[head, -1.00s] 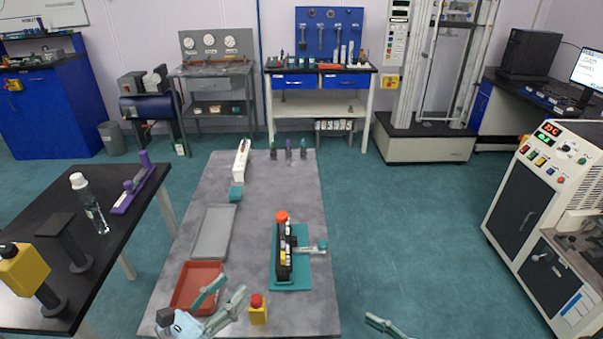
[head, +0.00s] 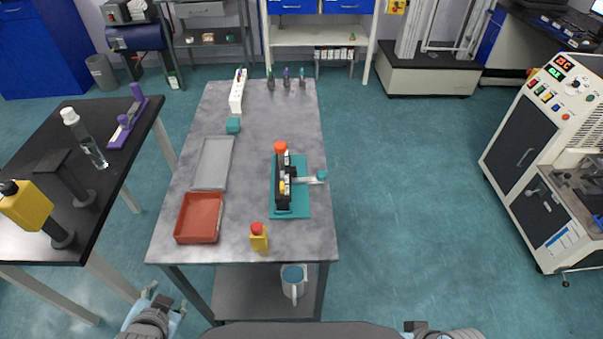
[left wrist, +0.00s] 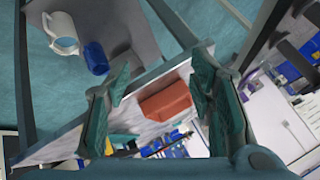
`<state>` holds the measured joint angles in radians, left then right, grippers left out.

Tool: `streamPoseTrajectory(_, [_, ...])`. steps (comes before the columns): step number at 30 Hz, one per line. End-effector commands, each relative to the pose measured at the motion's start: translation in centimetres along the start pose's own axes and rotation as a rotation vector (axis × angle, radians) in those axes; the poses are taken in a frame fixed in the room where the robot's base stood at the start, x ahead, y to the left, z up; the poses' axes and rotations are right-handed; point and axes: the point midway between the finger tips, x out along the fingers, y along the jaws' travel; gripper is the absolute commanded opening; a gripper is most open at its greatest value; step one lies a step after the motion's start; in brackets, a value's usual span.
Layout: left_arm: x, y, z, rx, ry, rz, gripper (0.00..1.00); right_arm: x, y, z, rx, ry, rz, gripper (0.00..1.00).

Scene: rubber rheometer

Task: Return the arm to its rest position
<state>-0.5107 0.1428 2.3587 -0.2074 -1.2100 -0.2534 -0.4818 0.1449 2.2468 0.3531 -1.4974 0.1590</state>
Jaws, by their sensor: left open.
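My left gripper (head: 155,293) is low at the bottom left of the head view, in front of the grey table (head: 270,115) and clear of it. In the left wrist view its two teal fingers (left wrist: 165,100) stand wide apart with nothing held. The red tray (left wrist: 166,102) shows beyond the gap between them. My right arm (head: 445,331) shows only in part at the bottom edge of the head view, and its fingers are out of sight.
The red tray (head: 199,217), grey tray (head: 213,163), yellow bottle with red cap (head: 259,240) and teal stand (head: 291,200) are on the grey table. A mug (head: 293,284) stands on its lower shelf. A black table (head: 95,200) is at left.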

Motion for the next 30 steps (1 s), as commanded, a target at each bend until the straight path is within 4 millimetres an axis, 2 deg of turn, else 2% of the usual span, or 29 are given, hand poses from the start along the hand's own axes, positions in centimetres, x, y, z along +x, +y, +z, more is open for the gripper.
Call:
streamPoseTrajectory(3, [-1.9, 3.1, 2.8, -0.158, -0.128, 0.131, 0.49, -2.5, 2.2, 0.0, -0.098, 0.044, 0.147, 0.46])
streamPoseTrajectory(7, [-4.5, 6.4, 5.4, -0.301, -0.276, 0.259, 0.49, -5.7, 4.6, -0.1, -0.180, 0.078, 0.310, 0.46])
streamPoseTrajectory(8, [-4.4, 7.0, 5.9, -0.317, -0.300, 0.273, 0.49, -5.5, 5.1, -0.1, -0.188, 0.076, 0.330, 0.46])
streamPoseTrajectory(9, [-2.8, 7.4, 6.5, -0.314, -0.308, 0.270, 0.49, -3.8, 5.6, -0.1, -0.183, 0.064, 0.326, 0.46])
streamPoseTrajectory(14, [2.1, 9.4, 9.0, -0.315, -0.337, 0.272, 0.49, 1.7, 7.6, 0.6, -0.169, 0.035, 0.326, 0.46])
streamPoseTrajectory(20, [7.8, 12.6, 14.1, -0.317, -0.380, 0.278, 0.49, 9.0, 10.4, 3.5, -0.151, -0.007, 0.326, 0.46])
streamPoseTrajectory(23, [10.3, 14.7, 18.0, -0.319, -0.410, 0.283, 0.49, 12.9, 12.1, 6.4, -0.140, -0.036, 0.326, 0.46])
streamPoseTrajectory(25, [11.7, 16.6, 21.5, -0.321, -0.434, 0.287, 0.49, 15.6, 13.3, 9.3, -0.131, -0.059, 0.326, 0.46])
streamPoseTrajectory(27, [12.4, 18.5, 25.5, -0.323, -0.461, 0.293, 0.49, 18.0, 14.4, 13.0, -0.121, -0.085, 0.325, 0.46])
streamPoseTrajectory(30, [12.2, 20.8, 30.5, -0.325, -0.491, 0.301, 0.49, 19.9, 15.4, 18.0, -0.109, -0.114, 0.323, 0.46])
